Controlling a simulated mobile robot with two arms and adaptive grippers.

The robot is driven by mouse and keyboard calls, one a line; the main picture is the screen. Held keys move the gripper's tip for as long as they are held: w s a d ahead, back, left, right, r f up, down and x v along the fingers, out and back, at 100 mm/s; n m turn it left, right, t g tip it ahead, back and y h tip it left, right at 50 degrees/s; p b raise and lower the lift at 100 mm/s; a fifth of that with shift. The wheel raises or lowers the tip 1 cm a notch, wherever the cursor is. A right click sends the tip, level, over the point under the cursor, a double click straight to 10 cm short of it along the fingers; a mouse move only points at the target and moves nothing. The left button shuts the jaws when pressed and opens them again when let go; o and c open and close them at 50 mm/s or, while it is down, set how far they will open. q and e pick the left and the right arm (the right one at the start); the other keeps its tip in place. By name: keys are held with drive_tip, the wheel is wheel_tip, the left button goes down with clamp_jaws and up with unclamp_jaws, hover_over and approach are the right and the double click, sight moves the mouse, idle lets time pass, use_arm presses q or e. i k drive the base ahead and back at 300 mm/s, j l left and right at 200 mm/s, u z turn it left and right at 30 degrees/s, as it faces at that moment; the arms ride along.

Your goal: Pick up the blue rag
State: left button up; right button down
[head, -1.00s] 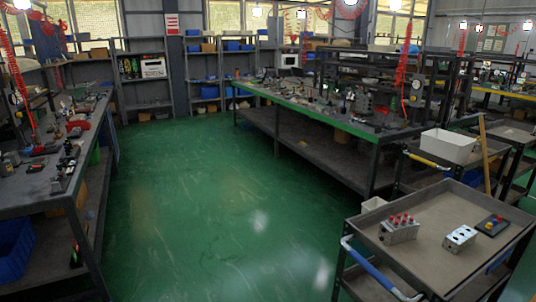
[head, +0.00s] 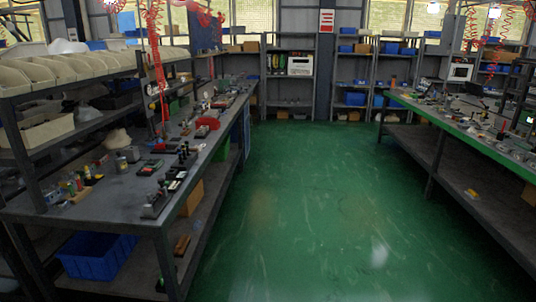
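I cannot make out a blue rag in the head view. The blue things that show look like bins, such as the blue bin (head: 97,256) on the lower shelf of the left workbench. Neither of my grippers is in view.
A long grey workbench (head: 112,200) with tools and parts runs along the left, with beige bins (head: 62,68) above it. A green-edged bench (head: 470,144) stands at the right. Shelves (head: 290,75) line the back. The green floor (head: 290,210) between the benches is clear.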

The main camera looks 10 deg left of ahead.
sight(197, 223)
drive_tip(key=i+l, duration=0.1)
drive_tip(key=i, duration=2.05)
drive_tip(key=i+u, duration=0.5)
drive_tip(key=i+l+u, duration=0.3)
drive_tip(key=u, duration=0.2)
drive_tip(key=i+l+u, duration=0.75)
drive_tip(key=l+u, duration=0.25)
drive_tip(key=j, duration=0.1)
